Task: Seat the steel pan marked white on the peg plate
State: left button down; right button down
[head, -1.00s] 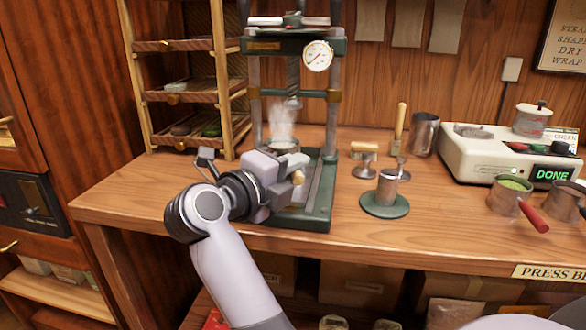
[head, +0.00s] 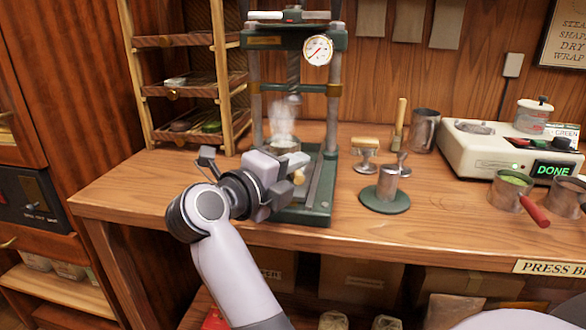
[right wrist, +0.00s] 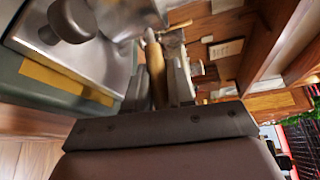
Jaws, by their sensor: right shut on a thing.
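A steel pan (head: 288,160) with steam above it is on or just over the bed of the green press. Any white mark on it cannot be read. My right gripper (head: 286,180) is in front of it, shut on a pale wooden handle (head: 299,177). The right wrist view shows this wooden handle (right wrist: 155,68) between the fingers (right wrist: 160,85), with part of a shiny steel vessel (right wrist: 125,15) at its far end. A round green plate with an upright steel cylinder, apparently the peg plate (head: 385,204), lies on the bench to the right. My left gripper is not seen.
The press (head: 333,150) has posts close around the pan. A red-handled pan (head: 508,190) holds green matter. The bench front between press and plate is clear.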

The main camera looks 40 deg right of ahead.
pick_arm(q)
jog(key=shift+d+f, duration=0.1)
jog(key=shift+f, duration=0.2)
pick_arm(e)
jog(key=shift+a+f, duration=0.2)
jog(key=shift+f, duration=0.45)
